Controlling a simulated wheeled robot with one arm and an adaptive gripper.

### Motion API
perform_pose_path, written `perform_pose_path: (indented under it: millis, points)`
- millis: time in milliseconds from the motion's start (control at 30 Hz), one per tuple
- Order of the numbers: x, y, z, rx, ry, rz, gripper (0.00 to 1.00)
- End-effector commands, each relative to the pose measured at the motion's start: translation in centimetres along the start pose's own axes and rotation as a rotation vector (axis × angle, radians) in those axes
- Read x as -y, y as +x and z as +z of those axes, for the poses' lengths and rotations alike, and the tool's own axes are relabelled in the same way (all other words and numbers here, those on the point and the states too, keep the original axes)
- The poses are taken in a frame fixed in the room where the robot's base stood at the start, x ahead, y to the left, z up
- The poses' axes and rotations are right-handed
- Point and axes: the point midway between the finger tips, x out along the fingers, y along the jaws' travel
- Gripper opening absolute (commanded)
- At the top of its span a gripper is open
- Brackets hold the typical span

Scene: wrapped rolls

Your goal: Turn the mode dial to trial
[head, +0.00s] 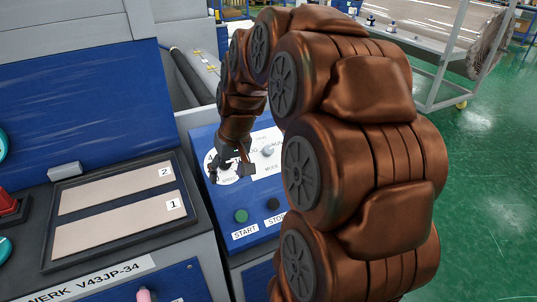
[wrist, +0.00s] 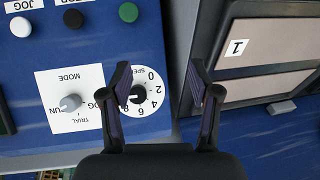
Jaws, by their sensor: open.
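The mode dial is a grey knob (wrist: 70,102) on a white plate marked MODE, TRIAL, RUN and JOG, in the left part of the wrist view, where the lettering is upside down. In the head view the mode dial (head: 267,151) stands just right of my gripper. Which mark its pointer faces is too small to tell. My gripper (head: 232,172) is open and empty in front of the panel, over the speed dial's area. In the wrist view my gripper's (wrist: 160,78) left finger lies between the mode dial and the black speed knob (wrist: 138,97), partly covering the speed scale.
A green start button (head: 240,215) and a black stop button (head: 273,203) sit below the dials. A white jog button (wrist: 20,26) shows in the wrist view. Left of the panel is a dark frame (head: 120,233) with plates marked 1 and 2.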

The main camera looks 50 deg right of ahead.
Motion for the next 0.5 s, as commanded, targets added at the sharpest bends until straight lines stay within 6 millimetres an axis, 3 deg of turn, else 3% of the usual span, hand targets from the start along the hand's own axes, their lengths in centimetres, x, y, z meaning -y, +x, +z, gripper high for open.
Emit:
perform_pose_path:
  millis: [33,100,200,400,500]
  points:
    - [-2.5,0.6,-2.0,-0.033,0.04,0.0,0.62]
    - [-5.5,0.9,-4.3,-0.081,0.084,0.002,0.62]
    - [-10.1,1.0,-6.9,-0.143,0.143,0.011,0.62]
    - [-17.1,1.0,-9.5,-0.228,0.224,0.036,0.62]
    - [-18.8,1.1,-10.0,-0.246,0.244,0.043,0.62]
